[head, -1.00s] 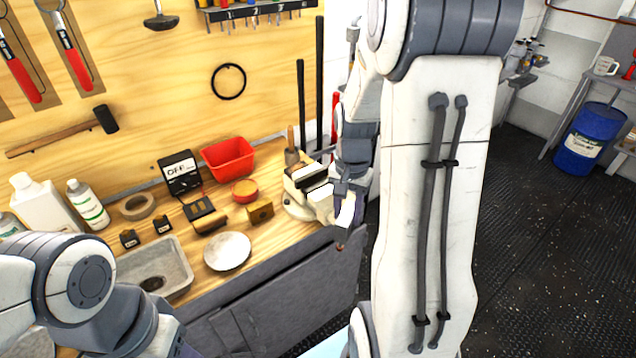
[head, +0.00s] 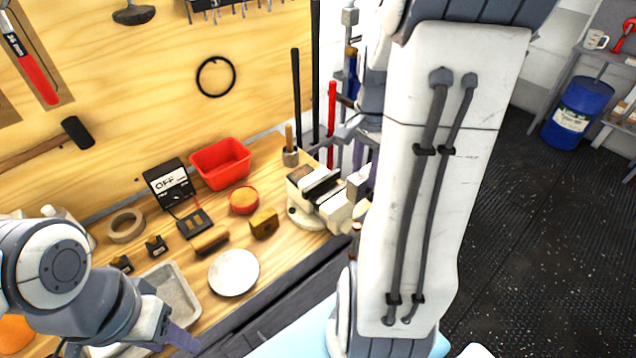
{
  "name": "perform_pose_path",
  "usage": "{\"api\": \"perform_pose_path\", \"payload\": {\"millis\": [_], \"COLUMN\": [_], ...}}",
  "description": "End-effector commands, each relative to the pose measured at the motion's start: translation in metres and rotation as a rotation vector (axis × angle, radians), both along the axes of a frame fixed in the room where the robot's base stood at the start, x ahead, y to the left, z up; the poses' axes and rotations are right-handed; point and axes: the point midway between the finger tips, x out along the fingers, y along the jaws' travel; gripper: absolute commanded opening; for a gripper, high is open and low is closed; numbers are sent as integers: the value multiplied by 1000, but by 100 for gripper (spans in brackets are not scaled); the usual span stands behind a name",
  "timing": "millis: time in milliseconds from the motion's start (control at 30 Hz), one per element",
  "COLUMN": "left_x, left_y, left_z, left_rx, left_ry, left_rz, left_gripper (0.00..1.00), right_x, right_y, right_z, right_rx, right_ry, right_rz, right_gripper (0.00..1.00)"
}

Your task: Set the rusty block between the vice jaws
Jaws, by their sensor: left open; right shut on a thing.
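The pale vice (head: 334,209) stands at the bench's right end, with a gap between its dark-edged jaws. My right gripper (head: 360,168) is just right of and above the jaws, largely hidden by my own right arm. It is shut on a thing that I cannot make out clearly. I cannot pick out the rusty block with certainty; a brown block-like piece (head: 211,242) and a brass-coloured block with a hole (head: 264,224) lie on the bench left of the vice. My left gripper (head: 168,340) is open, low at the left near the grey tray.
A white plate (head: 234,272), a grey tray (head: 178,297), a tape roll (head: 126,225), a meter marked OFF (head: 168,182), a red bin (head: 221,163) and a round red tin (head: 243,200) crowd the bench. Long tools stand behind the vice.

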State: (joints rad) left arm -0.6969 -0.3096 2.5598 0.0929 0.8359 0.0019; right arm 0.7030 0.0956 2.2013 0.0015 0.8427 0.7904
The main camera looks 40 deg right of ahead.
Motion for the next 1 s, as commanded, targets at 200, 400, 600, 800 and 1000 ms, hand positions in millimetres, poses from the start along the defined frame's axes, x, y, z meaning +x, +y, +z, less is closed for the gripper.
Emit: {"api": "perform_pose_path", "payload": {"millis": [200, 400, 600, 800, 1000], "left_x": [0, 0, 0, 0, 0], "left_y": [0, 0, 0, 0, 0], "left_z": [10, 25, 37, 40, 53], "left_rx": [0, 0, 0, 0, 0], "left_ry": [0, 0, 0, 0, 0], "left_rz": [0, 1, 0, -2, -4], "left_gripper": [50, 50, 50, 50, 50], "right_x": [27, 72, 106, 117, 116], "right_y": [0, -1, -3, -3, -3], "right_z": [-14, -40, -61, -72, -98], "right_rx": [3, 3, 1, 0, 2], "right_ry": [4, 4, 1, 1, 3], "right_rz": [6, 7, 3, 2, 2], "right_gripper": [0, 0, 0, 0, 0]}}
